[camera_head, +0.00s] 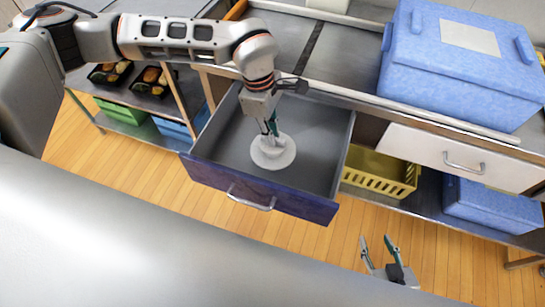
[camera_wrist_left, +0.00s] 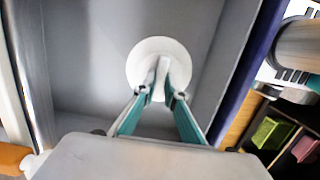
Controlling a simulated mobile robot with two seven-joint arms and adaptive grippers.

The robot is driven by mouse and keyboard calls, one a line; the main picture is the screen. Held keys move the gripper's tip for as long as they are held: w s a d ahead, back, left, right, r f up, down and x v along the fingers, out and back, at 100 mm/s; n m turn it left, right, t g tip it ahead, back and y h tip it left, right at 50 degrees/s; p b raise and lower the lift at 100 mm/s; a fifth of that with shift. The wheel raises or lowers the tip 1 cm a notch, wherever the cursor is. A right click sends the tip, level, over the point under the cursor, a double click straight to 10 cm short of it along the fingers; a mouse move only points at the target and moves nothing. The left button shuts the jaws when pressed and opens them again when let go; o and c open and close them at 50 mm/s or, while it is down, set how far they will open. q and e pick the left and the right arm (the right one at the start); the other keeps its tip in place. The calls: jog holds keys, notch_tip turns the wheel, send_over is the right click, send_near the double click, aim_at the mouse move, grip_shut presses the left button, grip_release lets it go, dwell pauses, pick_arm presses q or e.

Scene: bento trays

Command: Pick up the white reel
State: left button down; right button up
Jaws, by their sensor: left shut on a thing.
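The white reel (camera_head: 267,159) is a round white disc with an upright white core, inside the open grey drawer (camera_head: 317,135) with a dark blue front. My left gripper (camera_head: 272,135) reaches down into the drawer and is shut on the reel's core. In the left wrist view the gripper's teal fingers (camera_wrist_left: 160,98) close on the core, and the reel's disc (camera_wrist_left: 146,48) lies beyond them. Whether the reel touches the drawer floor is hard to tell. My right gripper (camera_head: 379,242) is at the lower right, open and empty, over the wooden floor.
A large blue box (camera_head: 455,75) stands on the counter at the right. A yellow basket (camera_head: 380,180) sits below the counter beside the drawer, with another blue box (camera_head: 490,208) further right. At the left, dark bento trays (camera_head: 150,82) rest on a shelf above green and blue containers.

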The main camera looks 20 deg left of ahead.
pick_arm(q)
jog(key=shift+r, duration=0.2)
jog(key=shift+w+r+p, duration=0.1)
jog(key=shift+r+p, duration=0.3)
jog(key=shift+r, duration=0.05)
jog(key=shift+r+p, duration=1.45)
jog(key=shift+r, duration=0.9)
jog(key=shift+r+p, duration=1.45)
jog(key=shift+r, duration=1.05)
pick_arm(e)
notch_tip(320, 180, up, 7)
jog(key=shift+w+f, duration=0.15)
jog(key=shift+w, duration=0.1)
jog(key=shift+a, duration=0.1)
